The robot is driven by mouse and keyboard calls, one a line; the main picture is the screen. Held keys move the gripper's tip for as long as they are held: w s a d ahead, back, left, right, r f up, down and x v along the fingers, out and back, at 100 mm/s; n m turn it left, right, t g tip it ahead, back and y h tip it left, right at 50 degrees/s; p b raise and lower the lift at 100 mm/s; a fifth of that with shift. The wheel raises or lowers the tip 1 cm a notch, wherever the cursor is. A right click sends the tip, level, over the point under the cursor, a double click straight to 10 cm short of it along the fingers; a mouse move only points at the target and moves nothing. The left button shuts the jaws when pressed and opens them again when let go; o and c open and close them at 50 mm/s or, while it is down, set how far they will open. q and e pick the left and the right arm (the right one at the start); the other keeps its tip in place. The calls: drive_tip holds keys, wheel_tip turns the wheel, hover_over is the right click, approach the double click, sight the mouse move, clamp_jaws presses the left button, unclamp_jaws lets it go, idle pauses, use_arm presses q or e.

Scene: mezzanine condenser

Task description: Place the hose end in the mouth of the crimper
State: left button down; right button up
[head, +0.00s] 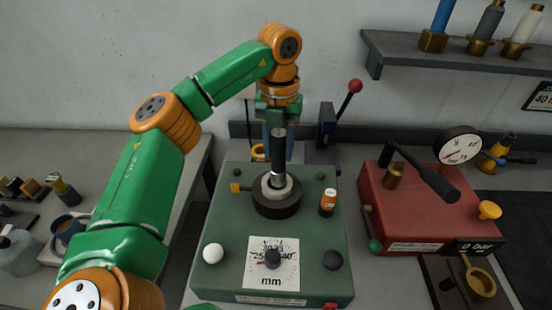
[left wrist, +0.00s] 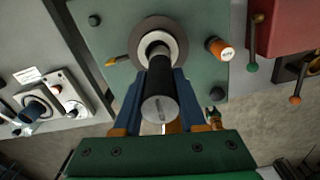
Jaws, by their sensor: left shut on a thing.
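The crimper (head: 225,240) is a green box with a dial marked mm on its top. Its mouth (head: 290,206) is a dark round ring with a paler inner ring. My left gripper (head: 278,128) is shut on the black hose (head: 278,150), which stands about upright. The hose's silver lower end lines up with the mouth and appears to be at or inside the inner ring; how deep it sits is hidden. In the left wrist view the fingers grip the hose (left wrist: 160,108) from both sides, with the crimper's mouth (left wrist: 178,33) beyond. My right gripper is not in view.
An orange-capped cylinder (head: 328,202) stands on the crimper, right of the mouth. A red-balled lever (head: 354,87) rises behind. A red pump with a gauge (head: 458,146) stands at the right. A shelf (head: 455,55) holds several hose pieces. Small parts lie on the left bench.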

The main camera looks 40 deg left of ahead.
sight(277, 161)
use_arm(q)
drive_tip(key=f, duration=0.3)
drive_tip(key=shift+w+a+p, duration=0.2)
drive_tip(key=shift+p, duration=0.1)
drive_tip(key=shift+f, duration=0.4)
drive_tip(key=shift+s, duration=0.2)
